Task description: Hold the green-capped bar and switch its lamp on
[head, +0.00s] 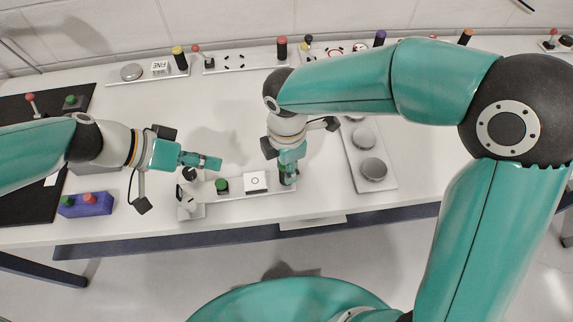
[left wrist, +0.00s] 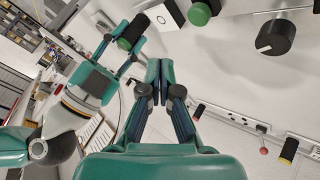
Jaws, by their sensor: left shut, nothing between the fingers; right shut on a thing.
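The green-capped bar (left wrist: 132,31) is dark with a green end. It stands at the right end of a white panel (head: 235,196) on the table. My right gripper (head: 288,165) is shut on the bar; it also shows around it in the left wrist view (left wrist: 128,45). The panel carries a white square with a ring (head: 255,181), a green button (head: 222,185) and a black knob (head: 188,175). My left gripper (head: 216,163) is shut and empty, above and behind the green button, apart from it. Its closed fingers show in the left wrist view (left wrist: 159,70). Which part is the lamp, I cannot tell.
A blue box (head: 85,205) with red and green buttons stands at the left. A white plate with grey discs (head: 374,182) lies right of the bar. Several panels with coloured knobs line the back wall. Open table lies behind the panel.

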